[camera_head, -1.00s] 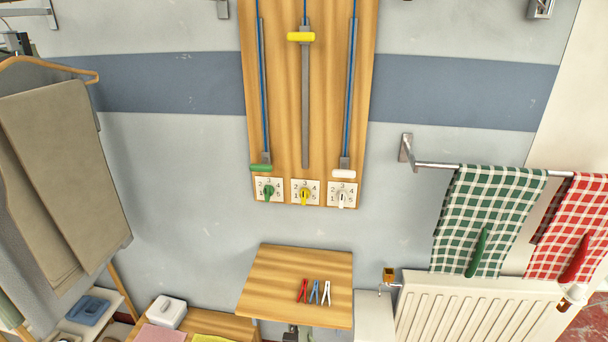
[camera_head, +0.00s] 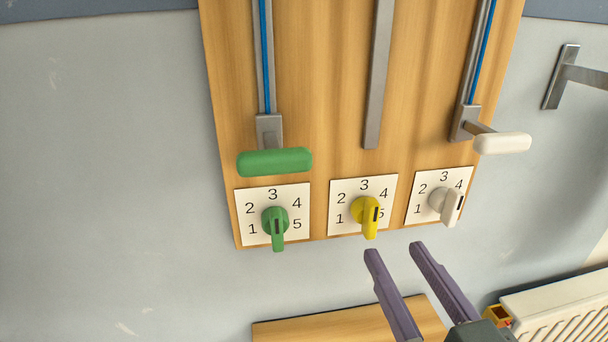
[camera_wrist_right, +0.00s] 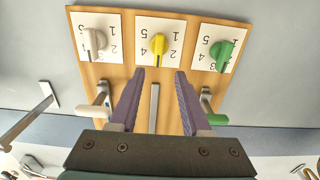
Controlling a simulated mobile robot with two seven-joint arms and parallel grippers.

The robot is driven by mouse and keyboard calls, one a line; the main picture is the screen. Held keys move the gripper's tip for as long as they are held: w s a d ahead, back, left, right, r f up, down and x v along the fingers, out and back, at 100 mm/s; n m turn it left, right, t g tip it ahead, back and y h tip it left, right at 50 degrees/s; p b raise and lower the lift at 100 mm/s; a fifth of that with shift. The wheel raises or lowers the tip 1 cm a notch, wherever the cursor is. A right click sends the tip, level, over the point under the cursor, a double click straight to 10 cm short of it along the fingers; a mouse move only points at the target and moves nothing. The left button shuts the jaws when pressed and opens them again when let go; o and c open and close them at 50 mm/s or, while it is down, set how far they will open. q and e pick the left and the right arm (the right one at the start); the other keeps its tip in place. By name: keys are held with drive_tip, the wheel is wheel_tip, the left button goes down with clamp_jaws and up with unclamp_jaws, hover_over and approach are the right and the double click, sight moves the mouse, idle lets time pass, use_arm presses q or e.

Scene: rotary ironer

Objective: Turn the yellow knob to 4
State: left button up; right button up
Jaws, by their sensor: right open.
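The yellow knob (camera_head: 366,216) sits on the middle white dial plate (camera_head: 343,184), low on the wooden board. I read 1, 2, 3 and 4 around it; its body partly covers the 5. A dark line marks its grip, but I cannot tell exactly which number it points at. My right gripper (camera_head: 394,249) is open and empty, just below and right of the knob in the head view, apart from it. In the right wrist view the yellow knob (camera_wrist_right: 158,46) shows upside down, beyond and between the open fingertips (camera_wrist_right: 160,72). My left gripper is not in view.
A green knob (camera_head: 275,224) is left of the yellow one and a white knob (camera_head: 447,203) right. A green handle (camera_head: 275,162) and a white handle (camera_head: 502,143) stick out above them. A wooden shelf (camera_head: 340,326) and a radiator (camera_head: 565,305) lie below.

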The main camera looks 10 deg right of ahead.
sight(375, 216)
drive_tip(key=w, duration=0.9)
drive_tip(key=shift+w, duration=0.15)
drive_tip(key=shift+c, duration=0.3)
clamp_jaws()
